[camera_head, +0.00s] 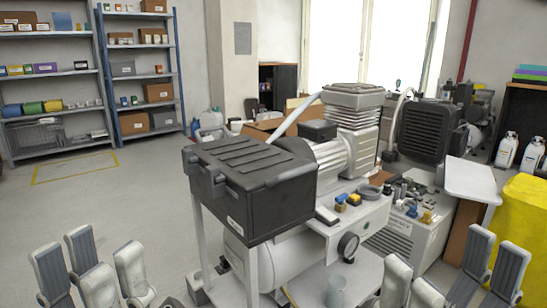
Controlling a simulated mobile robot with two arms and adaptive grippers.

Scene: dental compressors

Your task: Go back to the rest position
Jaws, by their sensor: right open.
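My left gripper (88,252) is at the bottom left corner, fingers pointing up, with a gap between its finger pads and nothing held. My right gripper (455,258) is at the bottom right, its finger pads wide apart and empty. Both grippers stand in front of the compressor bench, one on each side. My wrists and most of both arms are below the picture's edge.
A black lidded case (255,195) sits at the front left of the compressor (350,130) stand. A yellow covered block (523,225) is close to my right gripper. Open floor (120,200) lies left.

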